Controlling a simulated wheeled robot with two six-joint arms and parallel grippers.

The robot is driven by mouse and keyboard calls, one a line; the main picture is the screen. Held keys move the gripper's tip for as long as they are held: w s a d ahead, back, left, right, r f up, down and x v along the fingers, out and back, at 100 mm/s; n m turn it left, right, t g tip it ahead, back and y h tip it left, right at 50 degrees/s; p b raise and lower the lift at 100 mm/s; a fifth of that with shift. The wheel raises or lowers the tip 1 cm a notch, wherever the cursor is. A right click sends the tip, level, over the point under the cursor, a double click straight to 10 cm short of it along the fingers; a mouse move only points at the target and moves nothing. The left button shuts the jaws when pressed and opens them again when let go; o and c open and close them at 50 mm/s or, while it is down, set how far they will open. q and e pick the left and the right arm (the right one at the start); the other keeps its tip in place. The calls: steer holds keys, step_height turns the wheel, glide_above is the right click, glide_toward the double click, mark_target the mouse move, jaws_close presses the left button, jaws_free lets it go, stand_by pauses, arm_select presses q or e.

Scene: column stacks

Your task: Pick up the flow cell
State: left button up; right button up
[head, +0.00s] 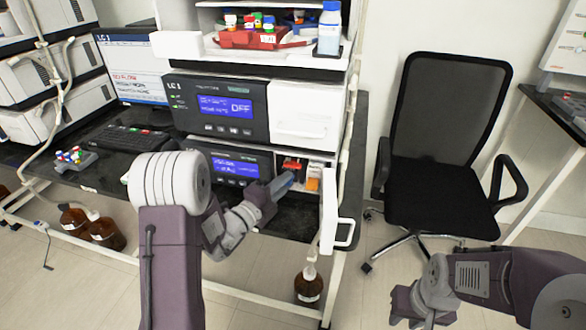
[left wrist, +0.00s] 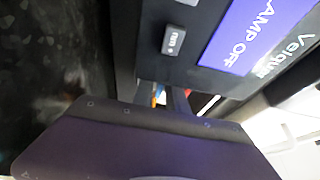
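The lower instrument of the stack has its right-hand bay open. Inside it are a red part (head: 292,164) and a white and orange part (head: 313,180); I cannot tell which is the flow cell. My left gripper (head: 283,184) is at the mouth of this bay, just below the red part and left of the orange one. In the left wrist view, the dark gripper body fills the bottom, and small orange and red bits show past the fingers, mostly hidden. Whether its fingers are apart is unclear. My right gripper (head: 408,305) is low at the right, over the floor, away from the stack.
The open white door (head: 331,215) with its handle stands right of the bay. The instrument's front panel (head: 236,168) is close on the left. Another instrument (head: 225,105) sits above. A black chair (head: 440,170) stands at the right, and a brown bottle (head: 308,288) below.

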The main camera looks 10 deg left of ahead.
arm_select(q)
steer(key=shift+w, duration=0.2)
jaws_close()
steer(key=shift+s, duration=0.1)
stand_by(1.2)
